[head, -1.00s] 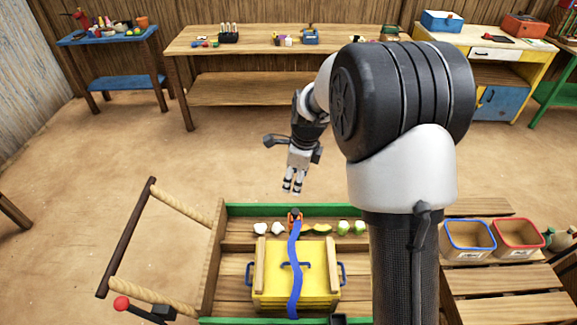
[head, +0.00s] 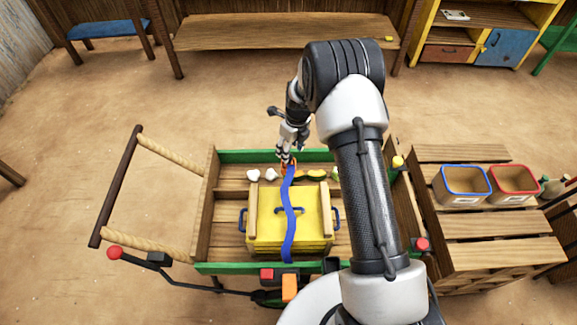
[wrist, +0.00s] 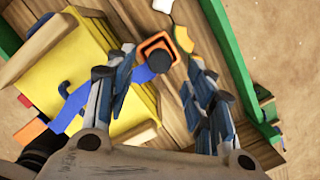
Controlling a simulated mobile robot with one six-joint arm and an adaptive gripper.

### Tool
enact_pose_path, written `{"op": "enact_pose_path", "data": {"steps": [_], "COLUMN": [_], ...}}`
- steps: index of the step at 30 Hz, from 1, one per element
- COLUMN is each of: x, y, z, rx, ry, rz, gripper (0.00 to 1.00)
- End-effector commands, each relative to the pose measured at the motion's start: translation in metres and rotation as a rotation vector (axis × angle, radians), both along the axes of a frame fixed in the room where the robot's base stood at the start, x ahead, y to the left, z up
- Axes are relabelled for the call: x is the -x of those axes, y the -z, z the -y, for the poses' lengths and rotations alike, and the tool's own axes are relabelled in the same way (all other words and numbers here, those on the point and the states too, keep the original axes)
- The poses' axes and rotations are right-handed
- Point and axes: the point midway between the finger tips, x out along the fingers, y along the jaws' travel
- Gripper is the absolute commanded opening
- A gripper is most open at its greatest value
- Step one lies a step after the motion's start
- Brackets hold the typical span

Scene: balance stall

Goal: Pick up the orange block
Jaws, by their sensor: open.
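My gripper (head: 286,157) points down over the back of the cart, at the far end of a blue strap (head: 290,222). In the wrist view my gripper (wrist: 159,68) is open and empty. An orange piece with a dark hollow (wrist: 157,43) lies just beyond the fingertips, nearer the left one, where the strap ends. In the head view the fingers mostly cover that piece. A plain orange block (head: 289,288) is at the cart's near side, beside a red block (head: 267,274). It also shows in the wrist view (wrist: 28,131), far from my fingers.
The strap runs over a yellow chest (head: 265,225) in the green-edged cart (head: 225,268). Several white and green-yellow items (head: 316,175) lie along the back beside my gripper. A blue-rimmed bin (head: 463,186) and a red-rimmed bin (head: 513,185) stand right on slatted wood.

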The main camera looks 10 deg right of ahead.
Motion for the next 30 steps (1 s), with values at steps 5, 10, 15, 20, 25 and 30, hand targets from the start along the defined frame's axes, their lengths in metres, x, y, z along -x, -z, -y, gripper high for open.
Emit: {"op": "enact_pose_path", "data": {"steps": [5, 10, 15, 20, 25, 30], "x": [-0.002, -0.002, -0.005, -0.007, -0.007, -0.007], "y": [0.009, 0.028, 0.054, 0.059, 0.058, 0.058], "z": [-0.001, -0.002, -0.005, -0.005, -0.005, -0.005], "rx": [0.0, 0.0, 0.0, 0.0, 0.0, 0.0], "ry": [0.0, -0.001, 0.0, 0.0, -0.001, -0.001], "rz": [0.001, -0.001, -0.001, 0.001, 0.001, 0.001], "gripper": [0.49, 0.49, 0.49, 0.49, 0.46, 0.35]}}
